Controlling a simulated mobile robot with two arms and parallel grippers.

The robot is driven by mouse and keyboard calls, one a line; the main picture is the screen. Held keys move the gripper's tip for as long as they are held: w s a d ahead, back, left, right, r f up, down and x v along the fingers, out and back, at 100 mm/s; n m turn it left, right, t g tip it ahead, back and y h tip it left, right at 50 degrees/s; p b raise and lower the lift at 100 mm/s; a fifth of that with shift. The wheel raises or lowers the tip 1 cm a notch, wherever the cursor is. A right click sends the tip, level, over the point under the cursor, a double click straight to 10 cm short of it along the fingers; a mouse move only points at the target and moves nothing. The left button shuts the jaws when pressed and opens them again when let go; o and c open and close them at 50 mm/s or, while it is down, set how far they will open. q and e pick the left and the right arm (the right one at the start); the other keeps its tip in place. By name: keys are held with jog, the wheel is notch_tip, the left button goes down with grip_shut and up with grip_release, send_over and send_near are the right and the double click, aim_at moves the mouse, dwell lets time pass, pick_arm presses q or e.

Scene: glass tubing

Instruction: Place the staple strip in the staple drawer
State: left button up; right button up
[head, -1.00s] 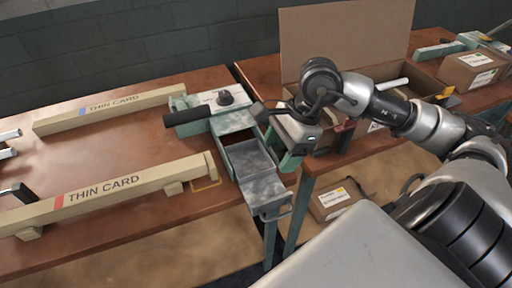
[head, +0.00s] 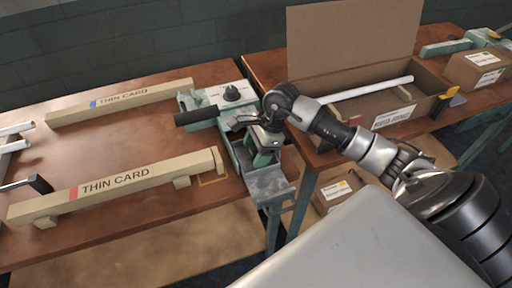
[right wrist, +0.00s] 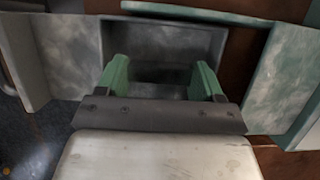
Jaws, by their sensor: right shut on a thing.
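The staple drawer (head: 270,186) is a grey metal tray pulled out of the pale green stapler body (head: 190,103) at the table's right edge. My right gripper (head: 262,160) points down over the drawer's inner part and hides some of it. In the right wrist view, the green fingers of the right gripper (right wrist: 160,78) stand inside the outline of the drawer (right wrist: 212,42). They are shut on the staple strip, but I cannot clearly make the strip out in the dark space between them. My left gripper is not in view.
Two THIN CARD beams (head: 120,186) (head: 130,100) lie on the left table. A black handle (head: 195,117) sticks out left from the stapler. An open cardboard box (head: 425,88) with a white tube (head: 375,87) stands on the right table. Another box (head: 338,193) sits below.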

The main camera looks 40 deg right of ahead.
jog(key=shift+f, duration=0.15)
jog(key=o, duration=0.6)
jog(key=shift+o, duration=0.2)
jog(key=shift+r, duration=0.35)
jog(key=b+v, duration=0.1)
jog(key=v, duration=1)
jog(key=shift+d+r, duration=0.25)
jog(key=shift+r, duration=0.05)
jog(key=shift+s+f, duration=0.1)
